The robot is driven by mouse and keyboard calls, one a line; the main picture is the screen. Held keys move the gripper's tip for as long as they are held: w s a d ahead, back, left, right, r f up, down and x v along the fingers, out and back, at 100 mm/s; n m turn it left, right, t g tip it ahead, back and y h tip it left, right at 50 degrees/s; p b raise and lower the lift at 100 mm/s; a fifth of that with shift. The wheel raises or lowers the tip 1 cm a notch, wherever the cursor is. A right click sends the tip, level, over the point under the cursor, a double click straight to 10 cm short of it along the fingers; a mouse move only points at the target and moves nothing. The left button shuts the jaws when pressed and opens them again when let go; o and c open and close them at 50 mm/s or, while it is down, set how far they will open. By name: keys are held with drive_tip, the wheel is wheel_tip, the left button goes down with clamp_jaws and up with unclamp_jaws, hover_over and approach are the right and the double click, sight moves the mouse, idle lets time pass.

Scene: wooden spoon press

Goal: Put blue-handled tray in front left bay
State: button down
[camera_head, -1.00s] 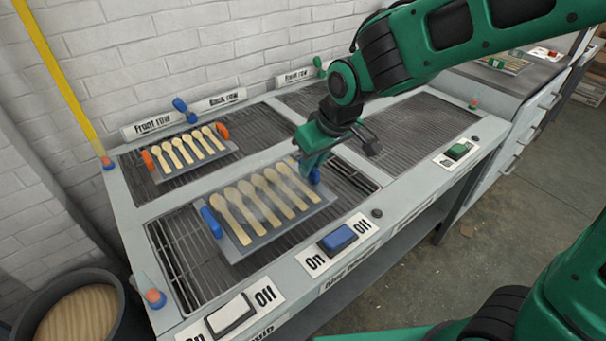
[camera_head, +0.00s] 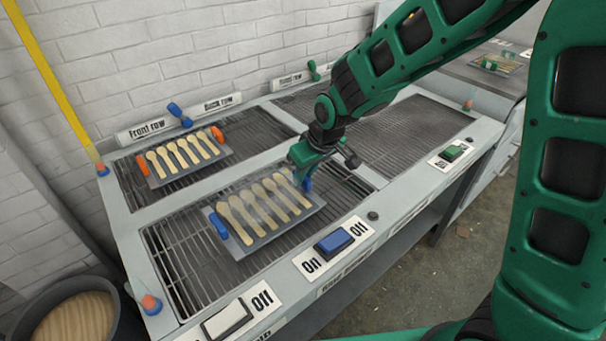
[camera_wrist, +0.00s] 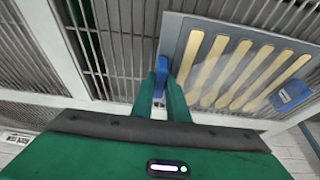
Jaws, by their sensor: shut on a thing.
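The blue-handled tray (camera_head: 262,240) is dark grey and holds several wooden spoons, with faint steam over them. It is over the grate of the front left bay (camera_head: 185,275), nearer the grate's right part. I cannot tell whether it touches the grate. My gripper (camera_head: 304,172) is shut on the tray's right blue handle. In the wrist view my gripper (camera_wrist: 162,85) has its fingers around this blue handle (camera_wrist: 164,70), and the other blue handle (camera_wrist: 292,96) is free.
An orange-handled tray (camera_head: 155,183) with several spoons lies on the back left grate. The right grates (camera_head: 425,125) are clear. A blue switch (camera_head: 333,243), a white switch (camera_head: 226,319) and a green switch (camera_head: 451,153) line the front edge. A bin (camera_head: 75,318) stands at the left.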

drive_tip(key=c, duration=1.7)
unclamp_jaws()
drive_tip(key=shift+f, duration=0.1)
drive_tip(key=shift+c, duration=0.2)
drive_tip(key=v, duration=1.2)
